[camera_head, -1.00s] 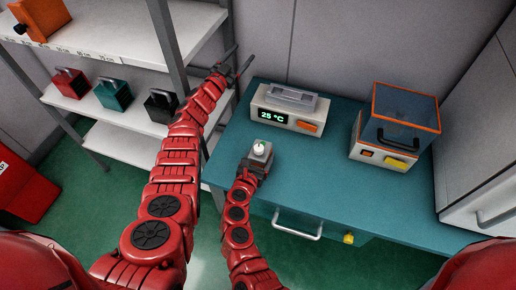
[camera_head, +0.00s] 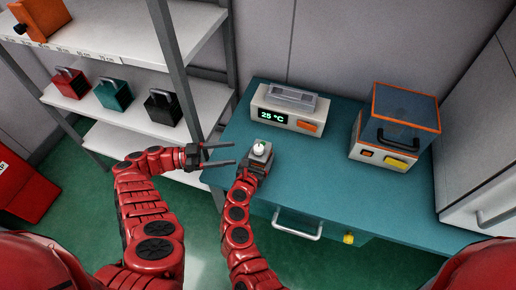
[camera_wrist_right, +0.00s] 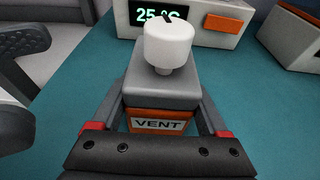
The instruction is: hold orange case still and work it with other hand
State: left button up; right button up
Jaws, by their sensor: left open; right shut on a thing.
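The orange case (camera_wrist_right: 160,122) has a VENT label on its front, a grey top and a white knob (camera_wrist_right: 168,45). In the head view the case (camera_head: 259,158) shows mostly as its grey top with the white knob, at the table's left front. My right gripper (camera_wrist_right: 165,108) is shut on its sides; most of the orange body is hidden. My left gripper (camera_head: 227,153) is open and empty, its fingers pointing right toward the knob from a short distance left. Dark parts of the left gripper also show at the left edge of the wrist view.
On the teal table (camera_head: 330,170), a device reading 25 °C (camera_head: 289,109) stands behind the case. A shelf (camera_head: 145,118) with several padlock-like cases is at the left. The table's middle is clear.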

aim_at(258, 150)
pick_arm(q)
jog(key=d, duration=0.3)
jog(key=w+d, duration=0.1)
jog(key=d, duration=0.6)
jog(key=shift+w, duration=0.25)
grip_shut()
